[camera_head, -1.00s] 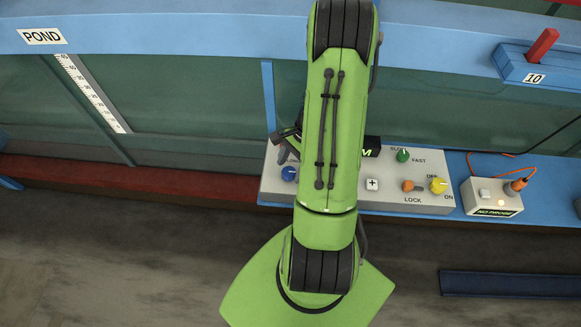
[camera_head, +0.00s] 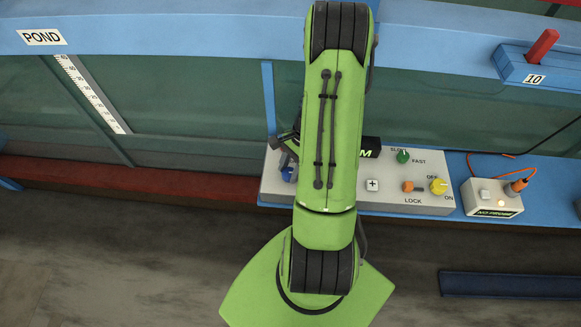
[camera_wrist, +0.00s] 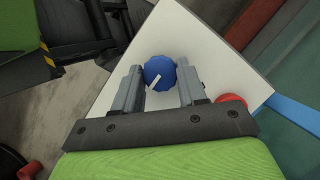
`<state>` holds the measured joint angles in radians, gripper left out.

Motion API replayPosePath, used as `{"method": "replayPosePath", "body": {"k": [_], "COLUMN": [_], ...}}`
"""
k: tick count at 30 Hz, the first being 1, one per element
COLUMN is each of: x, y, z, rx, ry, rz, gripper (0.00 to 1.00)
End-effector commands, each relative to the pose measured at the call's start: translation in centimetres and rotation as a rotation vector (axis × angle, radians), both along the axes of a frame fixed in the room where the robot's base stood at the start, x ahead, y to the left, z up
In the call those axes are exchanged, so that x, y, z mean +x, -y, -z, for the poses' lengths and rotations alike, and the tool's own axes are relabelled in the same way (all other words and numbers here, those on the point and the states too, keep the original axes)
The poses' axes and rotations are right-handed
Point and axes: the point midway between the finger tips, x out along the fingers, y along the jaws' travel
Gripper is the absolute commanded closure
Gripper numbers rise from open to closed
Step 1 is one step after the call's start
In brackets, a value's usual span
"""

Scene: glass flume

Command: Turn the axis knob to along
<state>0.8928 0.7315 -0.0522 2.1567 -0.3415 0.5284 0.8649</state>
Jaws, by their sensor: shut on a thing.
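The blue knob (camera_wrist: 159,72) sits near a corner of the pale control panel (camera_head: 392,202), with a white pointer line on its face. In the wrist view my gripper (camera_wrist: 159,80) has a finger on each side of it and is shut on it. The line points down and left in that view. In the head view the blue knob (camera_head: 287,174) is partly covered by my gripper and arm. No label beside this knob can be read, so its named setting cannot be told.
A red control (camera_wrist: 232,99) is close beside a finger. Green (camera_head: 403,156), orange (camera_head: 408,187) and yellow (camera_head: 439,186) controls are farther right. A small box (camera_head: 492,197) with an orange cable stands beyond the panel. The glass wall (camera_head: 440,110) rises behind.

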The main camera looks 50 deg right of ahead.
Motion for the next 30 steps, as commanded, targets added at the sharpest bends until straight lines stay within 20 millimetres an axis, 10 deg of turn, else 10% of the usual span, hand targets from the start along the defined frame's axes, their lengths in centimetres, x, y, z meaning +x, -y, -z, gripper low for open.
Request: {"method": "replayPosePath", "body": {"k": [30], "x": [0.63], "y": [-0.17], "z": [0.04], "rx": [-0.002], "ry": [0.001], "rz": [-0.854], "gripper": [0.89]}}
